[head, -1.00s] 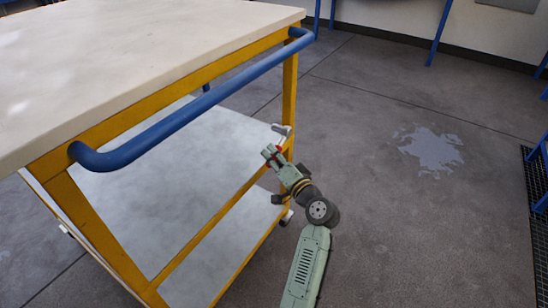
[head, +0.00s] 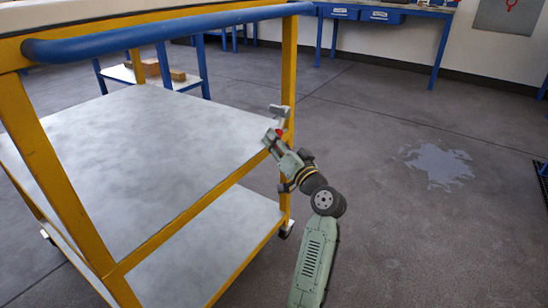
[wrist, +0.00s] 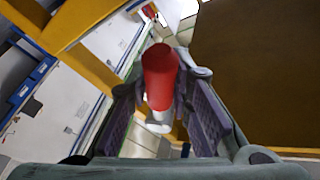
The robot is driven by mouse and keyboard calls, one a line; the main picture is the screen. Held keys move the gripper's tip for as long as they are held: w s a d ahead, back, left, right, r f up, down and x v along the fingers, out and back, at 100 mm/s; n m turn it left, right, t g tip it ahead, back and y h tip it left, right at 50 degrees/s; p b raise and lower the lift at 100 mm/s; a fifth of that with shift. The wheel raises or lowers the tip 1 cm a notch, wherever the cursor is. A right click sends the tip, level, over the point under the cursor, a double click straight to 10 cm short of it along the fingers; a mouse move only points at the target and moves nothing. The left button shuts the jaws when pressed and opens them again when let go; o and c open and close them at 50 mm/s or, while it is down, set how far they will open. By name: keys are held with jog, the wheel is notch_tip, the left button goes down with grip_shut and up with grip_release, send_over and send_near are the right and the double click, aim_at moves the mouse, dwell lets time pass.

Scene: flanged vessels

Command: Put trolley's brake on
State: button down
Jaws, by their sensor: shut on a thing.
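The trolley has a yellow frame (head: 50,170), a blue push bar (head: 160,35) and grey shelves (head: 130,130). At its right-hand post is a grey brake lever (head: 280,112) with a red grip (wrist: 160,78). My gripper (head: 274,138) is at this post, just below the grey end of the lever. In the wrist view, the red grip stands between my two fingers (wrist: 160,105), which are shut on it. The lever's lower part is pale grey and partly hidden by the grip. In the head view my fingers hide most of the grip.
A trolley wheel (head: 286,229) shows below the post. A pale patch (head: 440,165) lies on the open floor at right. Blue benches (head: 400,12) stand along the back wall. Boxes (head: 150,68) sit on a low blue-legged stand behind the trolley.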

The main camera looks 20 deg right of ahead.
jog(key=shift+w+d+f+n+b, duration=0.15)
jog(key=shift+d+f+n+b, duration=0.2)
jog(key=shift+b, duration=0.65)
jog(key=shift+r+n, duration=0.2)
jog(key=shift+n, duration=0.05)
jog(key=c, duration=1.4)
grip_release()
jog(key=shift+a, duration=0.1)
